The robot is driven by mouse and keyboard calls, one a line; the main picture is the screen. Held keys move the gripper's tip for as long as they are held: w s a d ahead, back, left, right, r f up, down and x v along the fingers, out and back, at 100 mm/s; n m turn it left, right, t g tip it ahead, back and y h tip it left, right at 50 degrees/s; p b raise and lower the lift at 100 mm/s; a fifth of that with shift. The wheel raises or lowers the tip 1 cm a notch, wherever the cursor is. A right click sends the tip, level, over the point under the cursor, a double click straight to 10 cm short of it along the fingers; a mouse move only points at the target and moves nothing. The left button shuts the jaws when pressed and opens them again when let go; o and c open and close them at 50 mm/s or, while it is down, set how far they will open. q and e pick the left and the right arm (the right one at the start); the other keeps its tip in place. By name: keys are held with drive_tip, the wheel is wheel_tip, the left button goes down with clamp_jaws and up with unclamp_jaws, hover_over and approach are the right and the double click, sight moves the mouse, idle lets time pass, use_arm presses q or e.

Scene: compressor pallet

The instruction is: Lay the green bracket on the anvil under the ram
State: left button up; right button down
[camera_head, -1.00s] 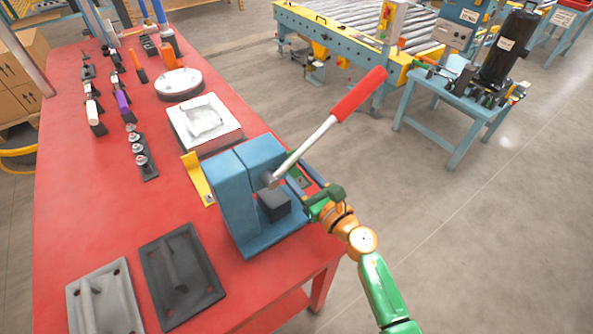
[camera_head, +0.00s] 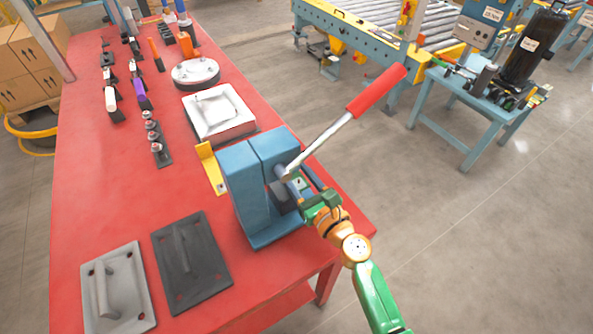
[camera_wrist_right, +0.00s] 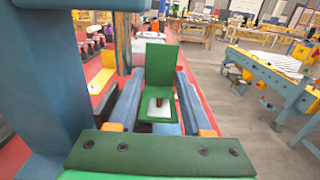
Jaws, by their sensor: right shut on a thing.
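The green bracket (camera_wrist_right: 161,66) is held between the two blue-grey fingers of my right gripper (camera_wrist_right: 158,98) in the right wrist view. One plate stands up and the other, with a hole, lies toward the wrist. In the head view my right gripper (camera_head: 299,190) is at the open right side of the blue press (camera_head: 240,190), its fingers reaching toward the gap; the bracket is mostly hidden there. A dark block (camera_head: 279,192) shows in the press gap, partly covered; I cannot tell ram from anvil there. My left gripper is out of view.
The press lever with its red handle (camera_head: 376,90) slants up right above my right arm. Two plates with handles, grey (camera_head: 132,290) and dark (camera_head: 205,255), lie in front left on the red table (camera_head: 115,205).

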sight(282, 187)
drive_tip(key=shift+s+a, duration=0.1)
drive_tip(key=shift+a, duration=0.05)
drive_tip(key=shift+s+a, duration=0.45)
drive_tip(key=shift+a, duration=0.2)
drive_tip(key=shift+s+a, duration=0.45)
drive_tip(key=shift+a, duration=0.15)
drive_tip(key=shift+f, duration=0.2)
drive_tip(key=shift+c, duration=1.3)
unclamp_jaws()
drive_tip(key=v, duration=0.7)
drive_tip(key=shift+s+d, duration=0.1)
